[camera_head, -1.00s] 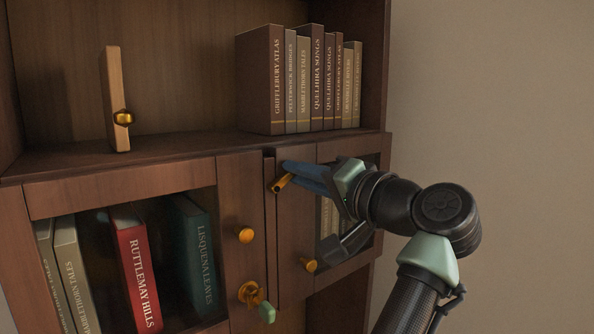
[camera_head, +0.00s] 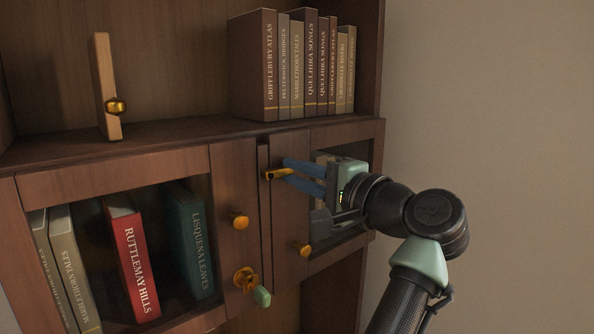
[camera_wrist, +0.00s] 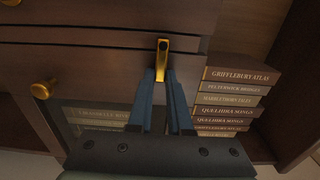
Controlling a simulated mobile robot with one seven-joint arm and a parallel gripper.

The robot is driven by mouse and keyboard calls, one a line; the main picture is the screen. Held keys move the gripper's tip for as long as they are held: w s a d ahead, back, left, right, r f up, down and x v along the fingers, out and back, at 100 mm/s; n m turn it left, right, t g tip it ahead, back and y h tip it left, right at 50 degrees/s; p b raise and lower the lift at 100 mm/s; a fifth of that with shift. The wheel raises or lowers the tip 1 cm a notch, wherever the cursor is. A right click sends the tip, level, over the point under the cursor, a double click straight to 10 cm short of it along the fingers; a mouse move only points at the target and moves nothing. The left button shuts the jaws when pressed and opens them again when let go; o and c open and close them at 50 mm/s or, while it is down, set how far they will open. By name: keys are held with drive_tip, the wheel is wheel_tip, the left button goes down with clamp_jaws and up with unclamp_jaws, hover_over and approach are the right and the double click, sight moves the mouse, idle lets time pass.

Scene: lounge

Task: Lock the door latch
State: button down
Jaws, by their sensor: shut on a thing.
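The brass door latch (camera_head: 278,174) is a small lever near the top inner edge of the right cabinet door (camera_head: 290,222). It lies close to level across the narrow gap beside the left door (camera_head: 232,170). My gripper (camera_head: 289,171) reaches in from the right with its blue fingers shut on the latch.
Brass knobs stick out from the left door (camera_head: 239,221) and the right door (camera_head: 304,250). A brass fitting with a green tag (camera_head: 262,296) is low on the left door. Books (camera_head: 254,66) and a wooden post (camera_head: 106,85) stand on the shelf above. Open space lies right of the cabinet.

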idle(0.3)
drive_tip(key=c, duration=0.8)
unclamp_jaws()
drive_tip(key=shift+c, duration=0.2)
drive_tip(key=b+v, duration=0.6)
drive_tip(key=v, duration=0.7)
